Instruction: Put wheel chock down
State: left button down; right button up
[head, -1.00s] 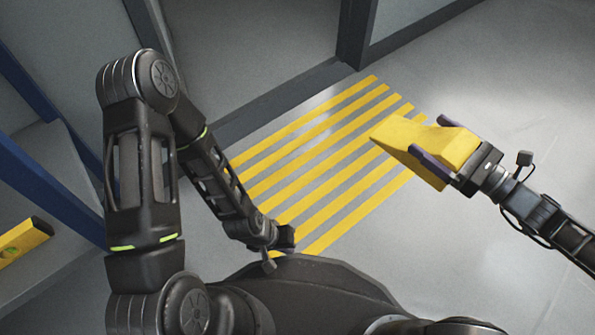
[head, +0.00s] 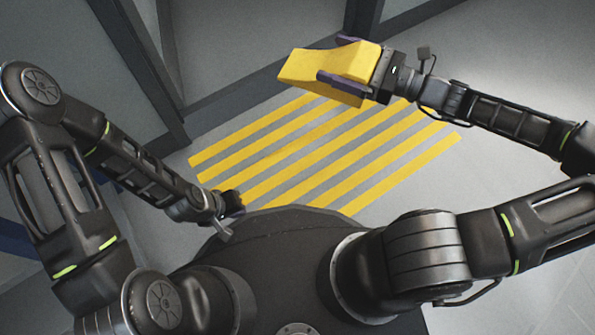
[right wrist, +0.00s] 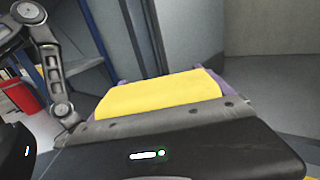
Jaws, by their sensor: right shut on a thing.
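The yellow wheel chock (head: 325,66) is a wedge-shaped block at the top middle of the head view. My right gripper (head: 347,68) is shut on it, with a dark purple finger on each side. The chock is held above the far edge of the yellow-striped floor patch (head: 330,150). In the right wrist view the chock (right wrist: 160,93) fills the space between the fingers, and its far end is hidden. My left gripper (head: 233,203) is low at the left edge of the stripes, small and dark; its fingers are not clear.
Grey wall panels and dark posts (head: 150,70) stand behind and to the left of the stripes. The right wrist view shows a red bin (right wrist: 22,97) and blue shelf posts (right wrist: 85,30) at the left. Most of the striped floor is clear.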

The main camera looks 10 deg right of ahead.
jog(key=shift+m+t+h, duration=0.5)
jog(key=shift+m+t, duration=0.1)
jog(key=shift+m, duration=0.1)
jog(key=d+f, duration=0.1)
jog(key=f, duration=0.1)
jog(key=w+f, duration=0.1)
jog(key=f, duration=0.1)
jog(key=w+d+f, duration=0.1)
jog(key=f, duration=0.1)
jog(key=shift+w+d+f, duration=0.15)
jog(key=shift+w+d, duration=0.05)
jog(key=shift+d, duration=0.15)
jog(key=s+a+f, duration=0.2)
jog(key=a+f, duration=0.1)
jog(key=f, duration=0.6)
jog(key=s+a+f, duration=0.2)
jog(key=a+f, duration=0.1)
jog(key=f, duration=0.7)
jog(key=s+a+f+t+h, duration=0.1)
jog(key=s+a+f, duration=0.1)
jog(key=f, duration=0.8)
jog(key=shift+s+a+m, duration=0.2)
jog(key=shift+a+m, duration=0.2)
jog(key=shift+a, duration=0.4)
notch_tip(320, 180, down, 6)
jog(key=b, duration=0.3)
jog(key=shift+b, duration=0.3)
